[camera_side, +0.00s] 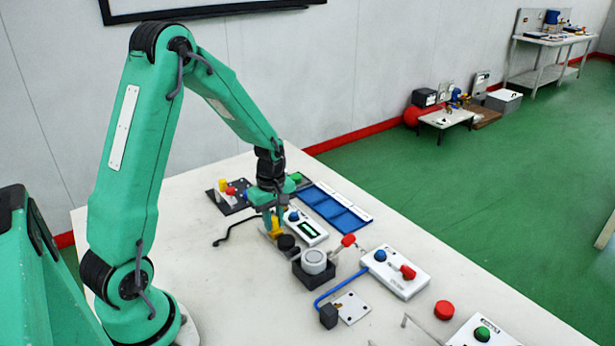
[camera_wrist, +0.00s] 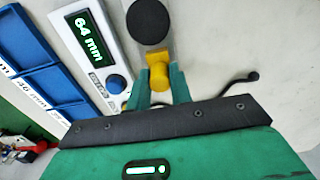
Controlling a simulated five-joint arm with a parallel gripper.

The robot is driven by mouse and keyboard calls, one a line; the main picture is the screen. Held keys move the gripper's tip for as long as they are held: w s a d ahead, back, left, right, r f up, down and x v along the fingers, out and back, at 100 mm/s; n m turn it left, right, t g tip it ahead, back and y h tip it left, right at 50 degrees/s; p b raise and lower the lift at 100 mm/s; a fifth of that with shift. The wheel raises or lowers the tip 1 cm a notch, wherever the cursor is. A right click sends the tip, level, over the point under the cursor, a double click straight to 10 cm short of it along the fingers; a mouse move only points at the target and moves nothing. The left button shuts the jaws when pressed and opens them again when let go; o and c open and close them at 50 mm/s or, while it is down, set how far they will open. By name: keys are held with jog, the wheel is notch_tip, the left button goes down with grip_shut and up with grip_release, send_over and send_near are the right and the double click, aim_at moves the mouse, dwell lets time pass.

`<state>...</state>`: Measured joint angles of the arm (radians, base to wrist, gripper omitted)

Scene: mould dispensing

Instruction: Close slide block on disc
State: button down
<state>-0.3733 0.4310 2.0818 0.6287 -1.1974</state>
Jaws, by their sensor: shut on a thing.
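My gripper (camera_wrist: 159,86) is shut on a yellow knob (camera_wrist: 158,72) in the wrist view. The knob sits at the end of a grey-beige piece, which seems to be the slide block (camera_wrist: 157,55). A round black disc (camera_wrist: 147,22) lies just past that piece, in line with the knob; whether they touch is not clear. In the side view my gripper (camera_side: 272,224) is low over the table, and the black disc (camera_side: 286,243) shows beside the yellow knob (camera_side: 276,230). My fingers partly hide the block.
A display box reading 64 mm (camera_wrist: 88,45) with a blue button stands close by. A blue tray (camera_side: 335,207) lies behind. A black cable (camera_side: 235,232) lies left.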

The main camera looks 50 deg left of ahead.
aim_at(278, 232)
jog(key=shift+d, duration=1)
jog(key=c, duration=1.3)
grip_release()
jog(key=shift+o, duration=0.2)
jog(key=shift+r, duration=0.15)
notch_tip(278, 232, up, 8)
jog(key=shift+f, duration=0.2)
jog(key=shift+a, duration=0.15)
